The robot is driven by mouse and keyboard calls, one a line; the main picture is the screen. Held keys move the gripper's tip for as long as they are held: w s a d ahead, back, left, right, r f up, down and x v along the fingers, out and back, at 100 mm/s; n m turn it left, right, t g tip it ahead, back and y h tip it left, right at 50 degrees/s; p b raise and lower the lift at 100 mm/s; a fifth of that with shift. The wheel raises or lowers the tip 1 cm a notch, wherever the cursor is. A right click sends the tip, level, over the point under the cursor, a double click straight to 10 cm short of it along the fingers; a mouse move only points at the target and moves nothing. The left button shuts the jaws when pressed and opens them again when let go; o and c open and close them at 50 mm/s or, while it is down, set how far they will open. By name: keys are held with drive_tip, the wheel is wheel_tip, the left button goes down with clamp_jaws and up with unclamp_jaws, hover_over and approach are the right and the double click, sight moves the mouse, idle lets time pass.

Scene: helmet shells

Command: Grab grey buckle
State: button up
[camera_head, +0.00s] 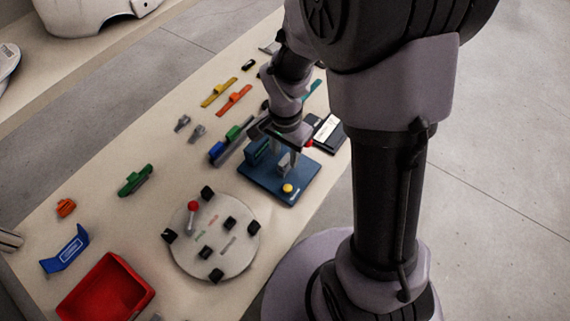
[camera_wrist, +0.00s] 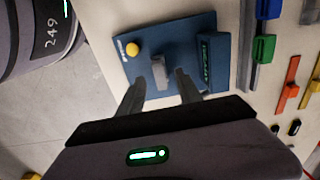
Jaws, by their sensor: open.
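A grey block (camera_wrist: 159,72), which looks like the grey buckle, stands on a blue base plate (camera_wrist: 138,27) in the wrist view. In the head view the grey block (camera_head: 284,167) shows on the blue base plate (camera_head: 297,192), below my arm. My gripper (camera_wrist: 159,80) is open, with one fingertip on each side of the block's lower part in the picture. Contact cannot be told. In the head view my gripper (camera_head: 289,155) is low over the plate and partly hidden by my wrist. A yellow button (camera_head: 287,188) sits on the plate's near corner.
A blue upright block (camera_wrist: 212,60) rises from the plate beside my gripper. A rail with blue and green clips (camera_head: 233,133) stands to the left. A round white disc (camera_head: 212,240) with black blocks and a red tray (camera_head: 105,290) lie nearer on the table.

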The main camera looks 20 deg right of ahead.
wheel_tip(320, 180, down, 2)
drive_tip(key=shift+f, duration=0.15)
drive_tip(key=shift+c, duration=1.1)
clamp_jaws()
